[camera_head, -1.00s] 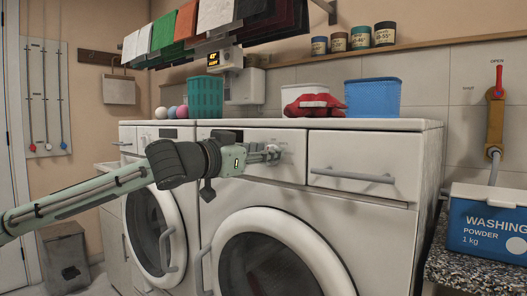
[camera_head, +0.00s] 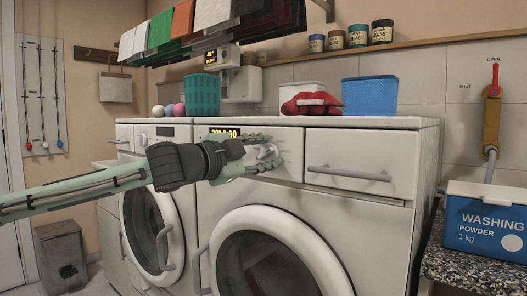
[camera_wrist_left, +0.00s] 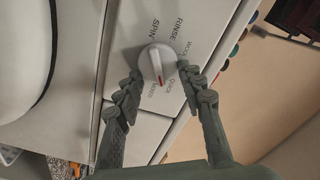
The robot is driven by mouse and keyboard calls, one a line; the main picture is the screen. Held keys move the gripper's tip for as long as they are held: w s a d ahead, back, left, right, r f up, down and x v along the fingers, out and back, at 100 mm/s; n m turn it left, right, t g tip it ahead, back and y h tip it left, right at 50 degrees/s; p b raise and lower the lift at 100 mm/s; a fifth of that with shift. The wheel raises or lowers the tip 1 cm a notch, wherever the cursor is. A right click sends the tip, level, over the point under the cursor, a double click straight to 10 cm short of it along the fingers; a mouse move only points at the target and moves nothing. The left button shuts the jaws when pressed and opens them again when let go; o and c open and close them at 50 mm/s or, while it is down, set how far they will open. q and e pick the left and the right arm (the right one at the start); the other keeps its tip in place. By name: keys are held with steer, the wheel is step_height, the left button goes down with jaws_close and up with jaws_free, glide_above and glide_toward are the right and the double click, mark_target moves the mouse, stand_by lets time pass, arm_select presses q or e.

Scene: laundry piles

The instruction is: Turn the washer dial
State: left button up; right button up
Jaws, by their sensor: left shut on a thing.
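The washer dial (camera_wrist_left: 156,64) is a round white knob with a raised grip and a red mark. In the left wrist view, printed words ring it, among them SPIN, RINSE and QUICK; the red mark points down the picture, near QUICK. My left gripper (camera_wrist_left: 161,76) is shut on the dial, one finger on each side. In the head view the left gripper (camera_head: 262,151) reaches the washer's (camera_head: 288,204) front panel from the left, and its fingers partly hide the dial. An orange display is lit above the wrist. My right gripper is not in view.
The washer's round door (camera_head: 275,262) is below, and a drawer with a bar handle (camera_head: 349,173) is to the right. A green basket (camera_head: 202,96), a blue basket (camera_head: 370,97) and red cloth (camera_head: 311,104) stand on top. A washing powder box (camera_head: 487,222) is at far right.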

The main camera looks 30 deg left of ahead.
arm_select(q)
steer(key=m, duration=0.3)
steer(key=shift+f+m+p, duration=0.1)
steer(key=shift+m+p, duration=0.2)
steer(key=shift+p, duration=0.1)
steer(key=shift+c, duration=0.2)
steer(key=shift+d+m, duration=0.1)
steer(key=shift+m, duration=0.3)
steer(key=shift+f+m+p, duration=0.1)
steer(key=shift+m+p, duration=0.4)
steer(key=shift+m, duration=0.5)
steer(key=shift+f+m+p, duration=0.2)
steer(key=shift+m+p, duration=0.3)
steer(key=shift+m, duration=1.05)
steer(key=shift+f+m+p, duration=0.15)
steer(key=shift+m+p, duration=0.35)
steer(key=shift+m, duration=1.05)
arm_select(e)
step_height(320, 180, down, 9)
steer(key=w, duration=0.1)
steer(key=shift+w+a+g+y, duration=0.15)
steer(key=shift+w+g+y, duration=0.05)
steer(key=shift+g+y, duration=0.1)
